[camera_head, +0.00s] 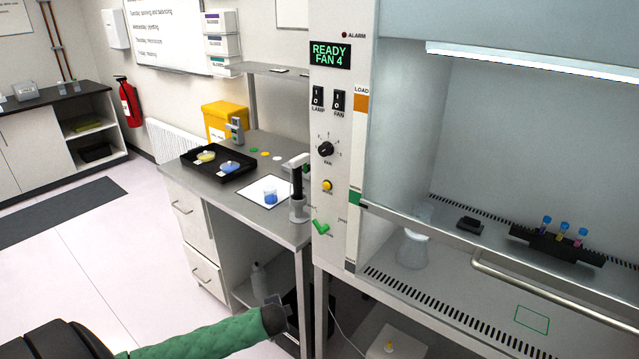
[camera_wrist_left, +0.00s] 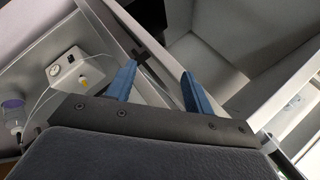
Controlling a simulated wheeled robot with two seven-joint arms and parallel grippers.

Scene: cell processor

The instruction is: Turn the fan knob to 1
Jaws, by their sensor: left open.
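The fan knob (camera_head: 326,149) is a round black dial on the white control panel of the cabinet, with small marks around it. The display (camera_head: 330,54) above it reads "READY FAN 4". My left arm comes in low from the left in a green sleeve, and its gripper (camera_head: 278,303) is below the bench top, well below and left of the knob. In the left wrist view, the blue fingers of my left gripper (camera_wrist_left: 158,88) are apart with nothing between them. The knob does not show in that view. My right gripper is in neither view.
Lamp and fan rocker switches (camera_head: 339,100) sit above the knob, and a yellow button (camera_head: 327,185) and green lever (camera_head: 321,227) below it. The bench (camera_head: 225,187) to the left holds a black tray (camera_head: 190,165). A metal bar (camera_head: 545,300) fronts the cabinet.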

